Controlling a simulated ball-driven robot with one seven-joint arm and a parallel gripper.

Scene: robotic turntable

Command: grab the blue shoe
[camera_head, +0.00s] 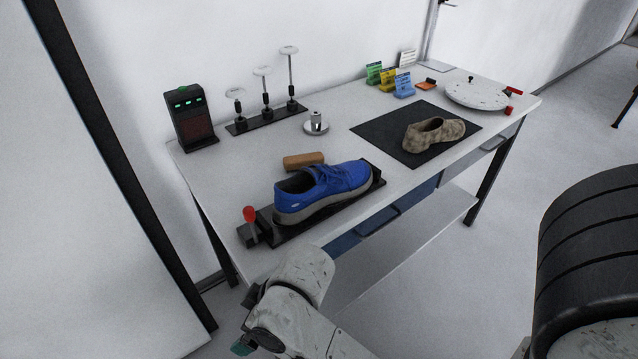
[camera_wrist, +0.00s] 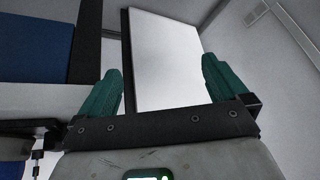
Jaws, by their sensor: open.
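The blue shoe (camera_head: 322,190) has a grey sole and lies on a long black fixture (camera_head: 300,222) near the front edge of the white table, its opening toward the left and its toe toward the right. My gripper shows in the wrist view (camera_wrist: 163,90) with two green fingers spread apart and nothing between them. In the head view my arm is low at the front, below the table's front edge and apart from the shoe.
A red-knobbed lever (camera_head: 250,215) stands left of the shoe, and a brown block (camera_head: 304,161) lies behind it. A beige shoe (camera_head: 434,133) rests on a black mat (camera_head: 375,131) to the right.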

